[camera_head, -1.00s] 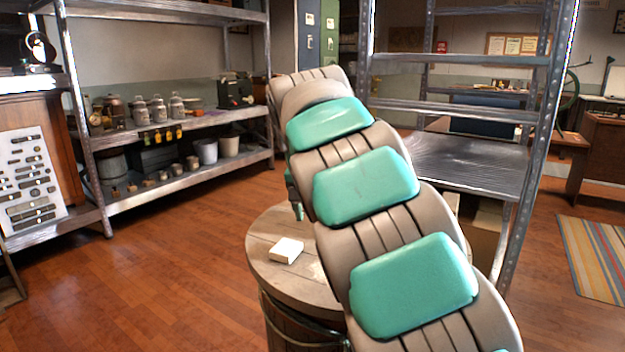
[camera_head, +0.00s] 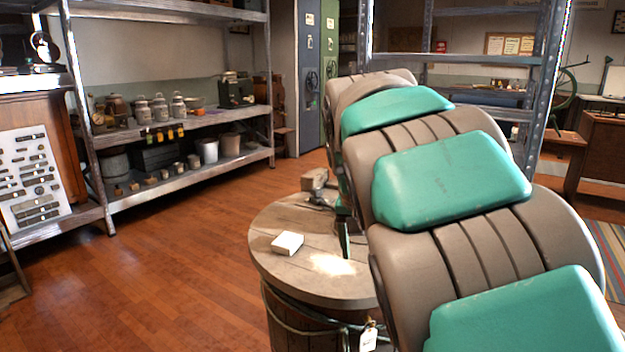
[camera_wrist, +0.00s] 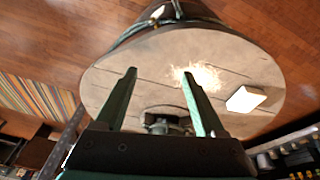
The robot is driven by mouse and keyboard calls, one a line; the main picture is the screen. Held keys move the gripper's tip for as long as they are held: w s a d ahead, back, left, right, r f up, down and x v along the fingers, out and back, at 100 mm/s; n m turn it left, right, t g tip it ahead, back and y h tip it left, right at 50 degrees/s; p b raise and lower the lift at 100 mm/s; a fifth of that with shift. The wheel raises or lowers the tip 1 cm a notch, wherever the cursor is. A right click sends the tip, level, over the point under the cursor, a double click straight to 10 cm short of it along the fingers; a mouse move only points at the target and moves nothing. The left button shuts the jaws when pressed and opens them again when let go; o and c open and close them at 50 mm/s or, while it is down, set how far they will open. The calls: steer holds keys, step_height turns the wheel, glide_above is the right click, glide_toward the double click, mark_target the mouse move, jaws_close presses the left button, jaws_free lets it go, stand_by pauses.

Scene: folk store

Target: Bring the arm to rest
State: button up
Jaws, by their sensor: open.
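My arm (camera_head: 450,180), grey with green pads, reaches from the lower right over a round wooden barrel (camera_head: 310,285). My gripper is mostly hidden behind the arm in the head view, where a dark green finger shows near the barrel top. In the wrist view my gripper (camera_wrist: 159,76) is open, its two green fingers apart with nothing held between them. The barrel top (camera_wrist: 130,80) lies beyond the fingers. A small white block (camera_head: 287,243) sits on it, apart from the fingers; it also shows in the wrist view (camera_wrist: 245,99).
A brownish object (camera_head: 315,180) and a dark item (camera_wrist: 165,122) are at the barrel's far side, partly hidden. A metal shelf with jars and pots (camera_head: 185,170) stands left. A tall metal rack (camera_head: 545,90) stands behind my arm. The wooden floor (camera_head: 170,270) at left is clear.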

steer(key=s+d+f+n+g, duration=0.1)
steer(key=s+f, duration=0.4)
steer(key=s, duration=0.6)
steer(key=s+d+f+n+g+y, duration=0.1)
steer(key=s+f, duration=0.5)
steer(key=s, duration=0.6)
steer(key=s+d+f+n+g, duration=0.1)
steer(key=s+d+f+g, duration=0.1)
steer(key=s+f, duration=0.4)
steer(key=s+d, duration=0.1)
steer(key=s, duration=0.4)
steer(key=shift+s+d+n+y, duration=0.15)
steer(key=shift+d+n+y, duration=0.05)
steer(key=shift+n+y, duration=0.1)
